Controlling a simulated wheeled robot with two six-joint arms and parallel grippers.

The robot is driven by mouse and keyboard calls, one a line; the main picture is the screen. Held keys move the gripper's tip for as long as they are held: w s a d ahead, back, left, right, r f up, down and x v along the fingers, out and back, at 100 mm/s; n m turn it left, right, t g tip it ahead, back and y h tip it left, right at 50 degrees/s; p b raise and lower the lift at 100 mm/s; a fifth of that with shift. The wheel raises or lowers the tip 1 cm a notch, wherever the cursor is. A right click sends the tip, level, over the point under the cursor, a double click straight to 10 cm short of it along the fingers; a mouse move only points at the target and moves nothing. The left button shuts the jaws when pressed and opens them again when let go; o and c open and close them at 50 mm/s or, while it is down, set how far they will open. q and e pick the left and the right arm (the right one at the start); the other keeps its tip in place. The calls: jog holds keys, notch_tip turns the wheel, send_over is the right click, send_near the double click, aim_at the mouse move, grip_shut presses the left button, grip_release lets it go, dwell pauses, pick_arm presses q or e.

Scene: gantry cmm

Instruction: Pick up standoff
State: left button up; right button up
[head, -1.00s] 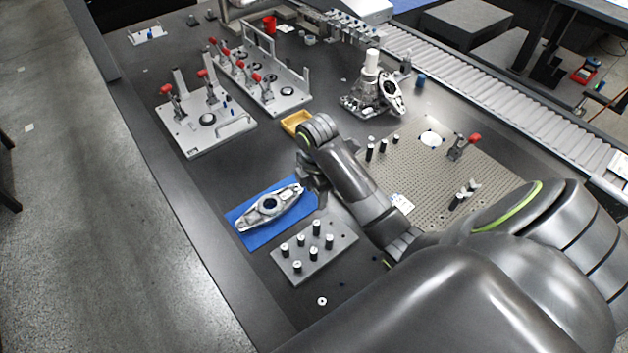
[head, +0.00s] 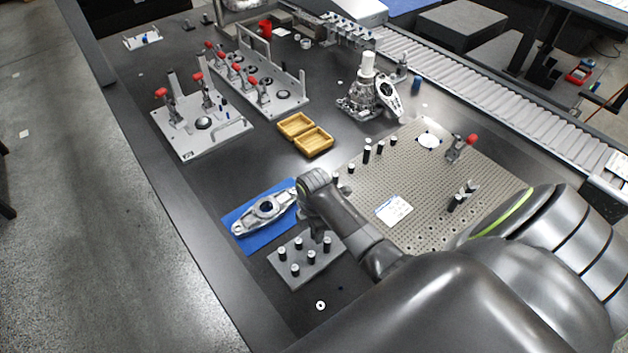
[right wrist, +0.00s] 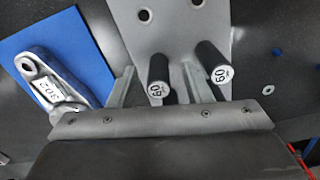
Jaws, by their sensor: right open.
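Several black cylindrical standoffs with white tops stand upright on a grey holder plate (head: 297,282) at lower centre of the head view. In the right wrist view, one standoff marked 60 (right wrist: 157,68) shows between the two fingers of my right gripper (right wrist: 158,84). A second standoff marked 60 (right wrist: 211,58) is just right of the right finger. My right gripper is open; I cannot tell if a finger touches a standoff. In the head view my right arm hides most of that gripper. My left gripper is not in view.
A metal casting (head: 265,209) lies on a blue mat (head: 238,242) beside the plate. A perforated plate (head: 425,200) with more black posts is to the right. Yellow trays (head: 313,142) and clamp fixtures (head: 200,140) stand farther back. A small washer (head: 320,305) lies in front.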

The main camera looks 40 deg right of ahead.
jog(key=shift+f, duration=0.85)
grip_shut()
jog(key=shift+w+r, duration=0.1)
